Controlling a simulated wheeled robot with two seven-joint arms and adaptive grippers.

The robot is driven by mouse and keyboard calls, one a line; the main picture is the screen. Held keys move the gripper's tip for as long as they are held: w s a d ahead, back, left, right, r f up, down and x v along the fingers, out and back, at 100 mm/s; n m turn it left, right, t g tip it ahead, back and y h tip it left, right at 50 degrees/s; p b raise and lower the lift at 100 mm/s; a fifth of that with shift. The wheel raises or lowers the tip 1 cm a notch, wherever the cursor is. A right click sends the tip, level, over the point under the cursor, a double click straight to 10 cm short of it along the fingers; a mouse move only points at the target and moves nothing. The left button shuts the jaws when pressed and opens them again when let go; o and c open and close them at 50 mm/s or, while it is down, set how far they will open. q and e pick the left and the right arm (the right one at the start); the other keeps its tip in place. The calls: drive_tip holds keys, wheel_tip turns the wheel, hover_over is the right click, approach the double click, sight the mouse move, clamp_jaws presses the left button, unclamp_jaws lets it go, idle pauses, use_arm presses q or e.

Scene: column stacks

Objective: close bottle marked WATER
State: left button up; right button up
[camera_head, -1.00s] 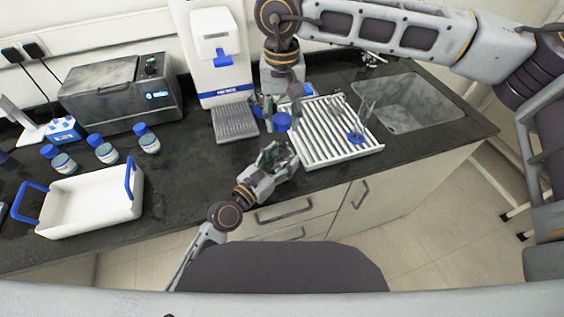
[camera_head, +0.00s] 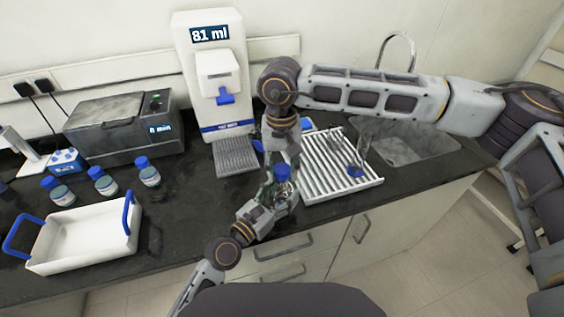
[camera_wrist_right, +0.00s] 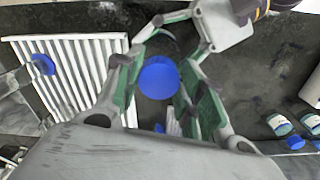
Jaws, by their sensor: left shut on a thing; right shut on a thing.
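My right gripper (camera_head: 283,161) comes down from above and is shut on a round blue cap (camera_head: 282,173). In the right wrist view the cap (camera_wrist_right: 158,77) sits between the green finger pads. My left gripper (camera_head: 279,192) is just below the cap, shut on what appears to be the bottle. The fingers and cap hide most of the bottle, and no WATER label can be read. I cannot tell whether the cap touches the bottle's neck.
A white drain rack (camera_head: 335,178) holding a clear vessel with a blue base (camera_head: 355,170) stands close on the right, before the sink (camera_head: 405,148). A dispenser (camera_head: 212,75) reading 81 ml stands behind. Several blue-capped bottles (camera_head: 103,181) and a white tray (camera_head: 80,238) are on the left.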

drive_tip(key=shift+f, duration=0.15)
idle(0.5)
drive_tip(key=shift+f, duration=0.75)
drive_tip(key=shift+f, duration=0.55)
idle(0.8)
